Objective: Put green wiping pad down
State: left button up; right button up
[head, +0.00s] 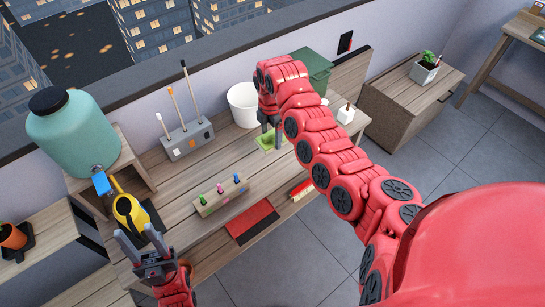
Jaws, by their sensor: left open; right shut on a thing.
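The green wiping pad (268,141) is at the back right part of the wooden table (228,163), below my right gripper (268,124). My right gripper points down at the pad and is shut on it. The gripper covers part of the pad, and I cannot tell whether the pad touches the tabletop. My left gripper (138,245) is open and empty at the table's front left, its fingers pointing up.
A yellow and black watering can (128,212) stands close to my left gripper. A white bucket (243,105), a grey tool holder (188,139) and a wooden block with coloured pegs (220,194) are on the table. A red mat (252,221) lies near the front edge.

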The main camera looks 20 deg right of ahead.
jog(key=shift+s+d+f+n, duration=0.1)
jog(key=shift+f+n, duration=0.2)
jog(key=shift+f, duration=0.05)
notch_tip(320, 180, down, 9)
jog(key=shift+r+p, duration=0.1)
jog(key=shift+p, duration=0.9)
jog(key=shift+f, duration=0.4)
jog(key=o, duration=1.2)
